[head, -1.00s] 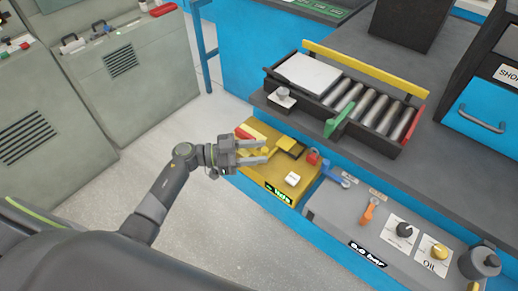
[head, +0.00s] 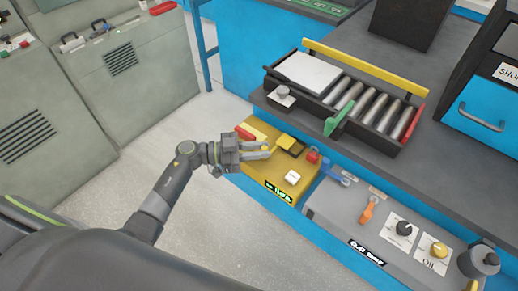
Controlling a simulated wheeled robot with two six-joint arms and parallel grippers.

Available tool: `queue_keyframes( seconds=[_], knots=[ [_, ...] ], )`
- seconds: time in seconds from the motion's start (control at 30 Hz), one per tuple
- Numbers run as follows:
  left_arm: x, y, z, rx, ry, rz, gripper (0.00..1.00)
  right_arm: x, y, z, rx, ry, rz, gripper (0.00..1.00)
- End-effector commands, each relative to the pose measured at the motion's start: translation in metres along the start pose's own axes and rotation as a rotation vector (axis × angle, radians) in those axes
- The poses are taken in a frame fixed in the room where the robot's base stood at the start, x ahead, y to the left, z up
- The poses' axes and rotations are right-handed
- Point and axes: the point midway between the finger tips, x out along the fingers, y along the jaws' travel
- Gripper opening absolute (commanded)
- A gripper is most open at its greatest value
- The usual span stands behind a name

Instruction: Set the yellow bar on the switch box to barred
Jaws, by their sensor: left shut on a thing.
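The yellow switch box (head: 254,187) sits low against the blue bench front, in the middle of the head view. My left gripper (head: 265,150) reaches over its left part from the left. Its fingers are shut on a yellow piece on top of the box, which I take to be the yellow bar (head: 266,148); the fingers hide most of it. A yellow block with a dark recess (head: 290,145) stands just right of the fingertips. A white button (head: 291,177) and a small lit display (head: 278,193) are nearer the front. My right gripper is out of view.
A grey panel (head: 330,208) with an orange lever (head: 368,211) and knobs follows. A roller tray (head: 385,139) stands above. The floor (head: 165,130) at left is clear.

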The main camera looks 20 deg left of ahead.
Motion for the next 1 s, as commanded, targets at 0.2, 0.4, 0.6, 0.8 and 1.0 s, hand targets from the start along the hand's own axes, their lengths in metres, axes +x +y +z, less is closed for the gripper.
queue_keyframes(
  seconds=[0.2,0.4,0.6,0.8,1.0],
  knots=[
    [-0.016,-0.017,-0.001,0.0,-0.003,-0.001,0.0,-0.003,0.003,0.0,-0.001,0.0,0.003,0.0],
    [-0.019,-0.019,0.0,0.0,-0.001,-0.003,0.0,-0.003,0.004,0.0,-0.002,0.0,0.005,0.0],
    [-0.019,-0.02,0.0,0.001,-0.001,-0.003,0.32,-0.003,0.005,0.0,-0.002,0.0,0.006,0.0],
    [-0.019,-0.02,-0.001,0.002,-0.002,-0.005,0.41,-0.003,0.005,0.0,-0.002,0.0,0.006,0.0],
    [-0.019,-0.021,-0.001,0.003,-0.001,-0.006,0.41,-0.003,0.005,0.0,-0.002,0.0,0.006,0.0]
  ],
)
